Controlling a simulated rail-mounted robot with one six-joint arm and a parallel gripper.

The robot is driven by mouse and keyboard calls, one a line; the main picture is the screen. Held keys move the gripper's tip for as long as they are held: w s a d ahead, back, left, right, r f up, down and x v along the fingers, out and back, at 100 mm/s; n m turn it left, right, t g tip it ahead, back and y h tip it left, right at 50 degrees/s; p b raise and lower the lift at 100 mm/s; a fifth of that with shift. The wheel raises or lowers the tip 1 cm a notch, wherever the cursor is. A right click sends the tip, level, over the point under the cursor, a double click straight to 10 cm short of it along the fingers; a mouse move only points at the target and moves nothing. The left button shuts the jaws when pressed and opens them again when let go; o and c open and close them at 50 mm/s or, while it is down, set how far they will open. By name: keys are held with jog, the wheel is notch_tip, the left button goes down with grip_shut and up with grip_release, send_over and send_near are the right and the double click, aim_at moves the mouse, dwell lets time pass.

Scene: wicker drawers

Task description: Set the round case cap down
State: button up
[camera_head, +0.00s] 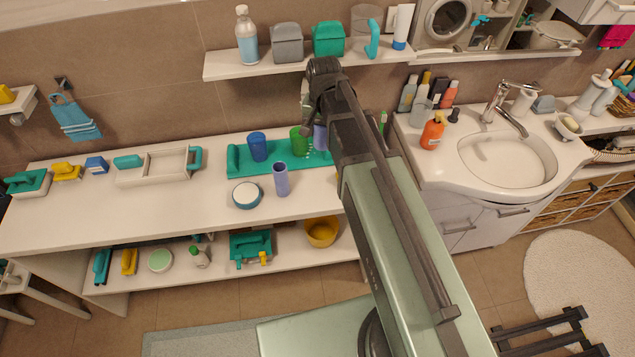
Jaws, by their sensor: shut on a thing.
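My gripper (307,112) is up near the wall shelf's underside, above the back right of the white table. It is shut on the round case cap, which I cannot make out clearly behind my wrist. A round case (247,195) with a blue-grey side and a white top stands on the table, to the left of and below my gripper.
A teal tray (236,158) carries a blue cup (257,146) and a green cup (300,139). A lilac tumbler (281,180) stands beside the round case. A white caddy (152,166) is further left. The table's front left (120,212) is clear.

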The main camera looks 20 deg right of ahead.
jog(key=f+b, duration=1)
jog(key=f, duration=0.1)
jog(key=a+f+b, duration=0.1)
jog(key=f+b, duration=0.4)
jog(key=b, duration=0.1)
jog(key=shift+w+a+f, duration=0.1)
jog(key=shift+f, duration=0.1)
jog(key=shift+r, duration=0.2)
notch_tip(320, 180, down, 5)
jog(key=b, duration=0.4)
jog(key=shift+r, duration=0.45)
jog(key=shift+f, duration=0.15)
jog(key=o, duration=0.5)
jog(key=shift+c, duration=0.2)
jog(key=o, duration=0.4)
jog(key=shift+o, duration=0.2)
